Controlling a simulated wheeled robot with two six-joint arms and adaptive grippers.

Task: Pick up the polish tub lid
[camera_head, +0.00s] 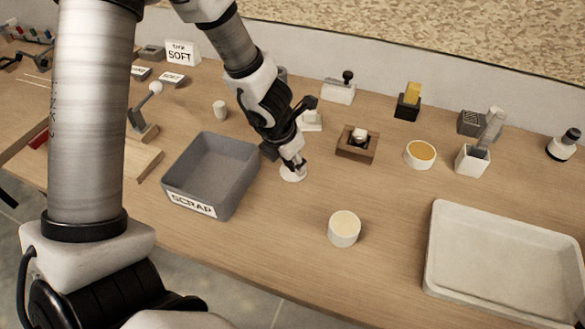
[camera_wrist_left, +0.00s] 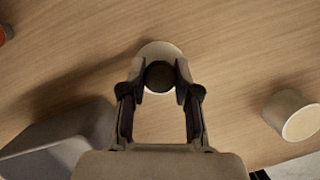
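A white round disc with a dark round knob lies under my left gripper; it looks like the polish tub lid (camera_head: 293,175). In the left wrist view the dark knob (camera_wrist_left: 160,76) sits between the two fingertips of my left gripper (camera_wrist_left: 160,88), with the pale disc rim (camera_wrist_left: 158,49) showing beyond. The fingers stand close on both sides of the knob; I cannot tell whether they touch it. In the head view the left gripper (camera_head: 291,164) points down at the lid. An open tub with yellow-orange contents (camera_head: 420,155) stands to the right. My right gripper is not in view.
A grey SCRAP bin (camera_head: 210,165) stands close left of the left gripper. A white round container (camera_head: 344,229) stands front right. A wooden block with a small piece (camera_head: 357,145) is behind right. A large pale tray (camera_head: 505,255) fills the right front.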

